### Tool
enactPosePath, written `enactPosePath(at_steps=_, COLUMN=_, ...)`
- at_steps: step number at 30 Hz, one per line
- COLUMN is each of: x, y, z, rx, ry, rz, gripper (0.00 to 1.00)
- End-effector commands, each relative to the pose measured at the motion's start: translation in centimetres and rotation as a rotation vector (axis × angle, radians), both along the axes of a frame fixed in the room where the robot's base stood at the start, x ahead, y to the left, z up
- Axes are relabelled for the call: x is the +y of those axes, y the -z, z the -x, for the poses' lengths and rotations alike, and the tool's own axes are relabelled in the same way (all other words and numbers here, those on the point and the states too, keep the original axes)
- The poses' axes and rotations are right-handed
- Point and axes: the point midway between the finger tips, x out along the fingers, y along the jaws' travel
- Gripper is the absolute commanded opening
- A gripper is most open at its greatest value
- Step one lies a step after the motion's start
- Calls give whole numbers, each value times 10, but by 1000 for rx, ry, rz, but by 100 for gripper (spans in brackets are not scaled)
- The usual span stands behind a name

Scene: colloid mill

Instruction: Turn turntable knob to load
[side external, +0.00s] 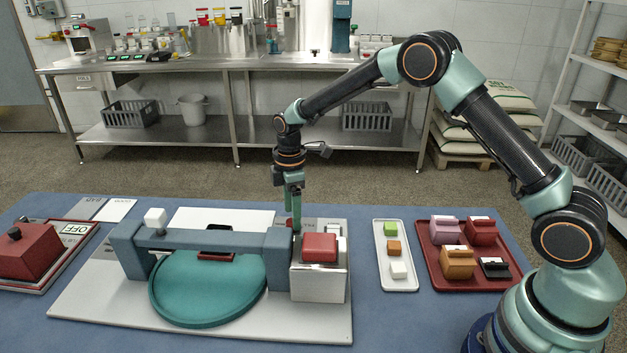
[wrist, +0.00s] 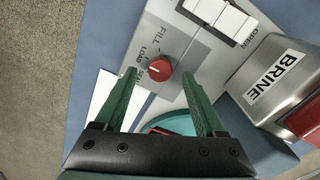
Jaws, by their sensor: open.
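The red round knob (wrist: 160,70) sits on a grey panel in the wrist view. The words FILL and LOAD, and a third label partly hidden, are printed around it. A pale mark shows on the knob's left side; I cannot tell exactly which label it points to. My gripper (wrist: 160,74) is open, with one green finger on each side of the knob in the picture. I cannot tell whether they touch it. The teal round turntable (side external: 208,290) lies under the bridge.
A metal box marked BRINE (wrist: 272,80) with a red top (side external: 320,248) stands close to my gripper. A white switch block (wrist: 220,18) is beside the word OPEN. A white tray (side external: 395,282) and a red tray (side external: 432,270) with blocks lie to the right.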

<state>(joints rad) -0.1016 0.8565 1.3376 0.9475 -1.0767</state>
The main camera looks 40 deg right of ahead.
Motion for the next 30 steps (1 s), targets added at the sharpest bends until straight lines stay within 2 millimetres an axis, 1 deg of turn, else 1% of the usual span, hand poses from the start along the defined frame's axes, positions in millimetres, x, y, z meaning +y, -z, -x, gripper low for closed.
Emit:
enactPosePath(at_steps=1, x=0, y=-11, z=-1, rx=-4, ry=0, rz=-1, gripper=72)
enactPosePath(at_steps=9, x=0, y=-66, z=-1, rx=-6, ry=0, rz=-1, gripper=72)
enactPosePath(at_steps=12, x=0, y=-82, z=-1, rx=-4, ry=-1, rz=0, gripper=72)
enactPosePath(at_steps=15, x=0, y=-93, z=-1, rx=-4, ry=-1, rz=-1, gripper=72)
enactPosePath(at_steps=21, x=0, y=-102, z=0, rx=-1, ry=-1, rz=-1, gripper=72)
enactPosePath(at_steps=30, x=0, y=-103, z=0, rx=-2, ry=3, rz=0, gripper=72)
